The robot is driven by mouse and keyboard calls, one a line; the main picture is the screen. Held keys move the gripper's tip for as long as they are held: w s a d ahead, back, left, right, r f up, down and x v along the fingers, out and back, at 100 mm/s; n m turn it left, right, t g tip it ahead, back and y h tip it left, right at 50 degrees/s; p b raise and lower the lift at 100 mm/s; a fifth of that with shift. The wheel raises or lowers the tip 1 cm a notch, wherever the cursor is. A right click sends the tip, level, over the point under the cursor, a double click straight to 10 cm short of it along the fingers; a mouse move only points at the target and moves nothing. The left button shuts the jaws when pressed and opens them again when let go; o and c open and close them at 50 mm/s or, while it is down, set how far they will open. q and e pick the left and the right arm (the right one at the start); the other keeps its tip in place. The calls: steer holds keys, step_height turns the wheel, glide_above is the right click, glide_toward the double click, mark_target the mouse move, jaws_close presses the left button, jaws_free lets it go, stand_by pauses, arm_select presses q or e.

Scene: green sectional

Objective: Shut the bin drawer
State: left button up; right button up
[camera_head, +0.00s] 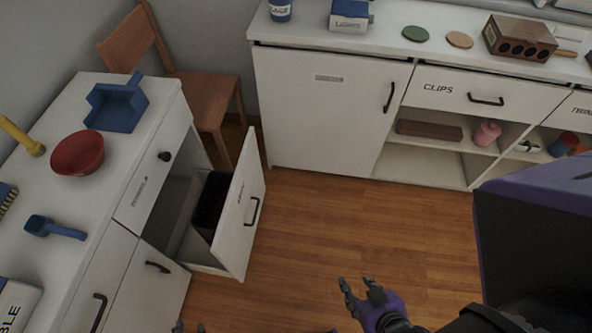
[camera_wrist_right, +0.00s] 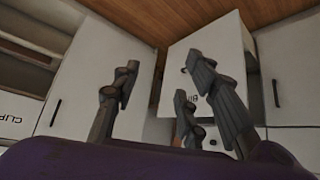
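The bin drawer stands pulled out from the white cabinet at the left; its tall white front (camera_head: 241,208) carries a dark handle (camera_head: 252,212). A black bin (camera_head: 210,203) sits inside it. The drawer front also shows in the right wrist view (camera_wrist_right: 214,38), beyond the fingers. My right gripper (camera_head: 357,285) is open and empty over the floor, to the right of the drawer and apart from it; its spread fingers show in the wrist view (camera_wrist_right: 162,72). Only the fingertips of my left gripper (camera_head: 189,328) show at the bottom edge, apart from each other; the rest is out of view.
A wooden chair (camera_head: 205,95) stands behind the drawer. A blue dustpan-like tray (camera_head: 118,105), a red bowl (camera_head: 77,154) and a blue scoop (camera_head: 55,229) lie on the left cabinet top. A white cabinet (camera_head: 320,120) lines the back. Wooden floor (camera_head: 340,225) right of the drawer is clear.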

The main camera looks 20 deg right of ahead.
steer(key=shift+w+r, duration=0.1)
steer(key=shift+w, duration=0.25)
